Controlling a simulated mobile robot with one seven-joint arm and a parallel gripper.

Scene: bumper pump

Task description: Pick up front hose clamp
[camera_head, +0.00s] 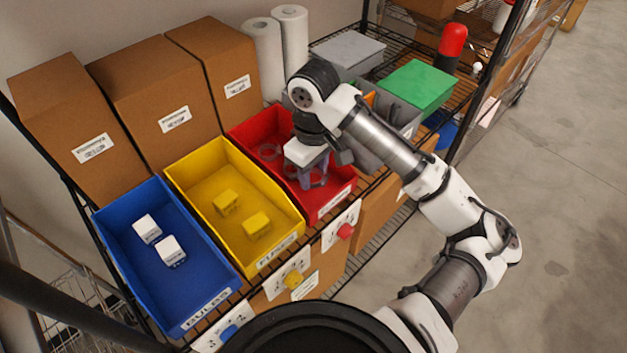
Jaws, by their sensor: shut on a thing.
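The red bin (337,195) on the shelf holds ring-shaped hose clamps. One clamp (267,151) lies toward the back of the bin, and another (290,170) shows partly behind my gripper. My gripper (312,183) points down into the front part of the red bin. Its fingers are shut on the front hose clamp (318,178), which is partly hidden by them. I cannot tell whether this clamp still touches the bin floor.
Left of the red bin stand a yellow bin (205,207) with two yellow blocks and a blue bin (190,290) with two white boxes. Cardboard boxes (150,90) stand behind.

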